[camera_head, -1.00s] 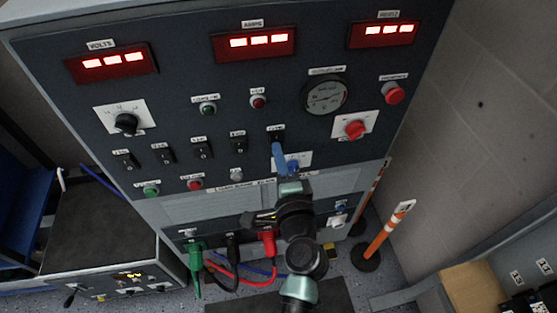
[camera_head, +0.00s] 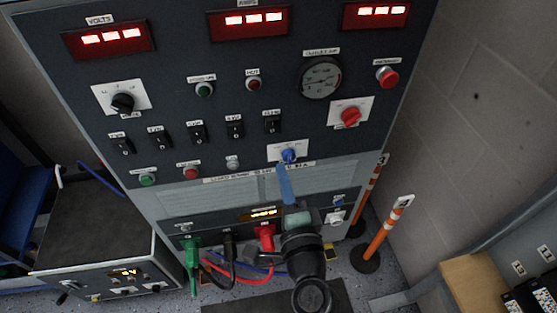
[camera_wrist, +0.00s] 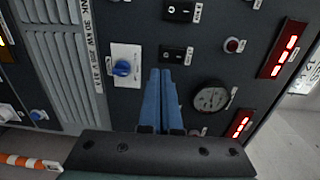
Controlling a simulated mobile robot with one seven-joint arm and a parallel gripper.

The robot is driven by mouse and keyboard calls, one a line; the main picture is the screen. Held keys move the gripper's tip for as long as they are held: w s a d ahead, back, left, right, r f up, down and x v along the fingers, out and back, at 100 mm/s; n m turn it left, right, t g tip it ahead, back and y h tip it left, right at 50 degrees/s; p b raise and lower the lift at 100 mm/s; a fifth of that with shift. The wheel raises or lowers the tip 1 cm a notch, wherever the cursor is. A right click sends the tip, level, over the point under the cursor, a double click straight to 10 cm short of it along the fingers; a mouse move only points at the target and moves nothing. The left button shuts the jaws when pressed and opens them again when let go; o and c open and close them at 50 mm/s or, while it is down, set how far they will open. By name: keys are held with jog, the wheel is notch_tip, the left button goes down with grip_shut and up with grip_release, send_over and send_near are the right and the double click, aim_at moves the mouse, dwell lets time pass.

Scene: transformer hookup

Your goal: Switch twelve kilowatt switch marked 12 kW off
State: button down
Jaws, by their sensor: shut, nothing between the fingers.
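A row of several black rocker switches crosses the dark panel in the head view. The rightmost switch (camera_head: 271,124) is the one nearest my gripper; its small label is too blurred to read as 12 kW. It also shows just ahead of the fingertips in the wrist view (camera_wrist: 177,55). I cannot tell which side of its rocker is pressed. In the wrist view the fingertips (camera_wrist: 160,71) appear apart from the switch.
A blue knob (camera_head: 289,155) on a white plate sits below the switch. A red knob (camera_head: 350,116), round gauge (camera_head: 319,77) and red button (camera_head: 387,77) lie to the right. Green, black and red plugs with cables (camera_head: 266,236) hang below. An orange-striped post (camera_head: 387,230) stands at right.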

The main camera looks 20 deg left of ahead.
jog(key=v, duration=0.3)
jog(key=f+v, duration=0.1)
jog(key=shift+s+d+r+b, duration=0.1)
jog(key=shift+s+d+b, duration=0.15)
jog(key=shift+s+b, duration=0.1)
jog(key=w+d+r+n+t+h, duration=0.1)
jog(key=w+r+n, duration=0.15)
jog(key=r, duration=0.55)
jog(key=w+d+r+n+t, duration=0.1)
jog(key=w+r+n+t, duration=0.15)
jog(key=r, duration=0.45)
jog(key=w+d+r+n+t+h, duration=0.1)
jog(key=d+r+n, duration=0.15)
jog(key=r, duration=0.55)
jog(key=s+d+r+n+t+h, duration=0.1)
jog(key=s+d+r+t+h, duration=0.2)
jog(key=r, duration=0.6)
jog(key=s+d+r+n+t+h, duration=0.15)
jog(key=s+r, duration=0.25)
jog(key=r, duration=0.4)
jog(key=s+d+r+n+t+h, duration=0.1)
jog(key=s+d+r+t+h, duration=0.2)
jog(key=r, duration=0.6)
notch_tip(320, 180, up, 14)
jog(key=p, duration=1.4)
jog(key=shift+s+a+t, duration=0.4)
jog(key=shift+s+a, duration=0.05)
